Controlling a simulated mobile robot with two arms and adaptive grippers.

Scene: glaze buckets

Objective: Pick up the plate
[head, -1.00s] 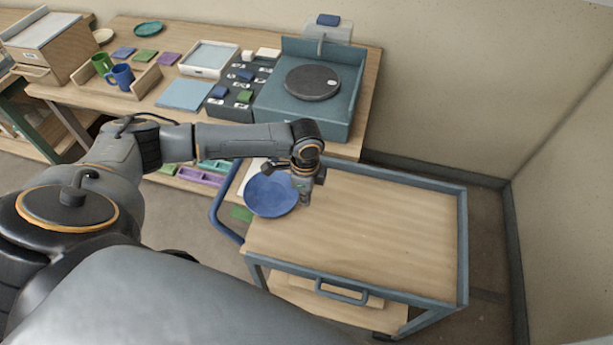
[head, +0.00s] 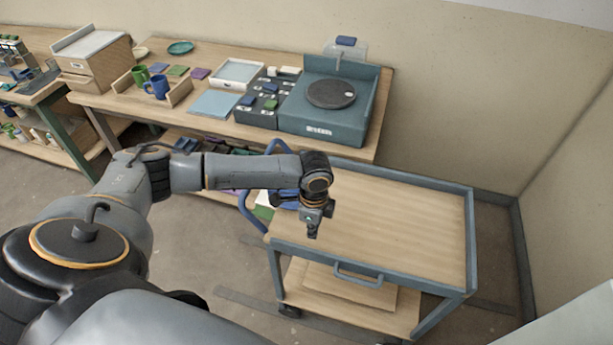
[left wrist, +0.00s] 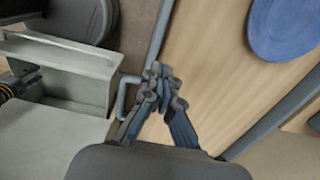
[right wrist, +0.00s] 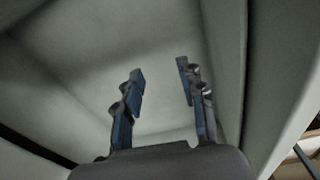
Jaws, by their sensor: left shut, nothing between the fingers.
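The blue round plate (left wrist: 285,28) shows in the left wrist view at the upper right, cut off by the picture edge, over the wooden top of the cart. In the head view I cannot clearly make it out; my left arm covers part of the cart's left side. My left gripper (head: 313,234) points down over the cart's left part, shut and empty. In the left wrist view its fingertips (left wrist: 162,72) meet, apart from the plate. My right gripper (right wrist: 160,82) is open and empty in the right wrist view, facing a plain pale surface.
The cart top (head: 400,225) has raised grey-blue rails and looks bare at its middle and right. Behind it stands a workbench with a teal wheel unit (head: 325,112), dark blocks, a blue mug (head: 158,88) and a green plate (head: 180,48). A wall stands at the right.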

